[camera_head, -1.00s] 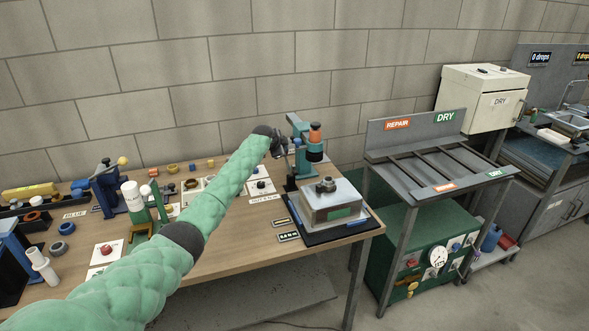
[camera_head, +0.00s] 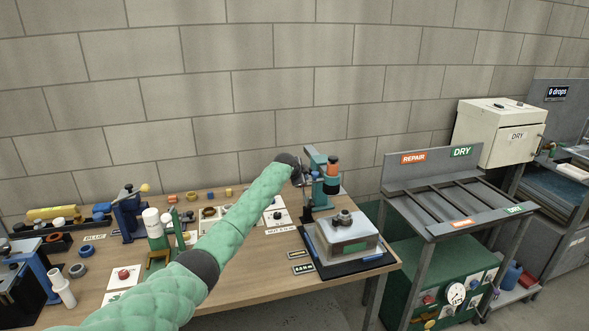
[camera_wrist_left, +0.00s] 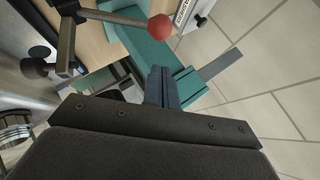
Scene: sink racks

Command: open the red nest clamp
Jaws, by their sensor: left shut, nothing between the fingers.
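In the left wrist view a red ball knob (camera_wrist_left: 161,27) sits on the end of a grey metal lever (camera_wrist_left: 112,17). The lever runs left to a bracket with dark knobs (camera_wrist_left: 36,68). I cannot tell whether this is the red nest clamp. My left gripper (camera_wrist_left: 161,86) has its fingers together and empty, below the red knob and apart from it in the picture. In the head view my left gripper (camera_head: 303,174) is beside a teal press-like stand (camera_head: 316,180) with an orange and black top part (camera_head: 332,170). My right gripper is not in view.
A metal block (camera_head: 345,238) on a black mat stands at the bench's right end. A blue clamp with a yellow knob (camera_head: 128,215), a red button plate (camera_head: 124,276) and several small parts are at the left. A grey rack (camera_head: 450,190) stands right of the bench.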

